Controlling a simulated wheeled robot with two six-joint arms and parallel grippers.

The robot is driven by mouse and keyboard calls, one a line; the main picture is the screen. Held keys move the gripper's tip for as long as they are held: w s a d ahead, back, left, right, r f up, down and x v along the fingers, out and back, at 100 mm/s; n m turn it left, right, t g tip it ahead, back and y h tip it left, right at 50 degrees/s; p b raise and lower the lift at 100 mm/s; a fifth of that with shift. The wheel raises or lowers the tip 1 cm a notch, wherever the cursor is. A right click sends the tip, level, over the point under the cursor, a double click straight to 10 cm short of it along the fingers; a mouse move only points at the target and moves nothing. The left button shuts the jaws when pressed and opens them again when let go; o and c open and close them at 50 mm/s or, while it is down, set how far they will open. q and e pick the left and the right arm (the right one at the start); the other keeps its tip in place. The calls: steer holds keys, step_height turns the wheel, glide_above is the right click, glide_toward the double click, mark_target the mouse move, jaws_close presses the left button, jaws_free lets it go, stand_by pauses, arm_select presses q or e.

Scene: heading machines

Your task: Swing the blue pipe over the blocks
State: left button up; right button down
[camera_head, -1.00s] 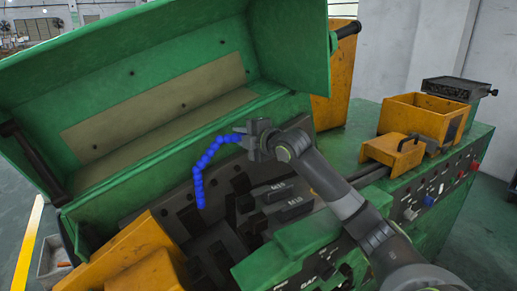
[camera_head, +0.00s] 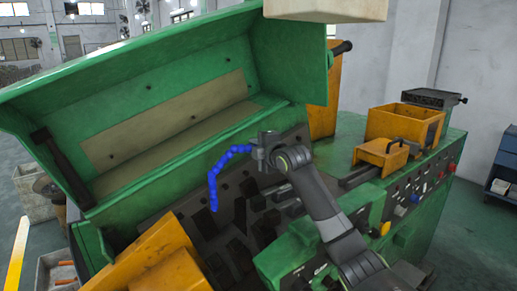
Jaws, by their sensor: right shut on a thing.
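The blue pipe (camera_head: 217,174) is a segmented, curved hose inside the open green machine. Its upper end reaches my right gripper (camera_head: 258,150), which is shut on it. From there the pipe bends left and hangs down, its free end in front of the dark blocks. The dark blocks (camera_head: 238,215) sit in the machine's bed, below and to the right of the pipe's free end. My right forearm covers some of the blocks' right side. My left gripper is not in view.
The raised green lid (camera_head: 190,70) stands open behind the pipe. A yellow-orange guard (camera_head: 160,258) is at the front left. A yellow bin (camera_head: 404,122) and a yellow handled box (camera_head: 381,155) stand on the right. A panel with knobs (camera_head: 415,188) runs along the right side.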

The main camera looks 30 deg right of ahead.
stand_by(0.4)
steer(key=c, duration=1.3)
jaws_free()
steer(key=shift+o, duration=0.2)
steer(key=shift+s+b, duration=0.35)
steer(key=shift+s, duration=0.2)
steer(key=s+r+b, duration=0.3)
steer(key=s+b, duration=0.2)
steer(key=s, duration=1.1)
steer(key=shift+d, duration=0.15)
steer(key=shift+f, duration=0.1)
